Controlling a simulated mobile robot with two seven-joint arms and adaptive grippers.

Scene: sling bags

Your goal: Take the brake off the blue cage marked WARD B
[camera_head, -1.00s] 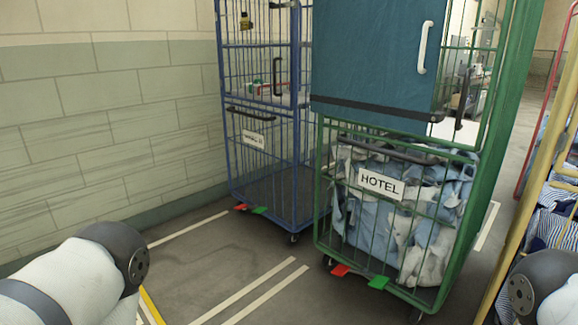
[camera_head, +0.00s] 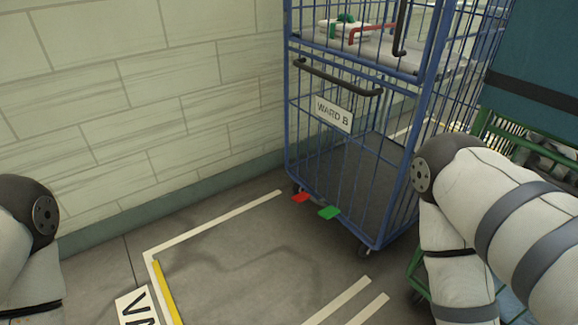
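The blue cage (camera_head: 291,120) stands against the wall at the upper middle of the head view. Its white plate (camera_head: 334,114) reads WARD B. A dark handle bar (camera_head: 338,78) crosses its front above the plate. At the foot of its front are a red pedal (camera_head: 301,197) on the left and a green pedal (camera_head: 329,212) on the right. I cannot tell from their pose which is pressed. Parts of my two arms show at the left and right edges, apart from the cage. Neither gripper is in view.
A green cage (camera_head: 487,125) with a teal cover (camera_head: 532,58) stands at the right, partly behind my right arm. White floor lines (camera_head: 215,224) and a yellow strip (camera_head: 168,292) mark the floor. The floor before the blue cage is clear.

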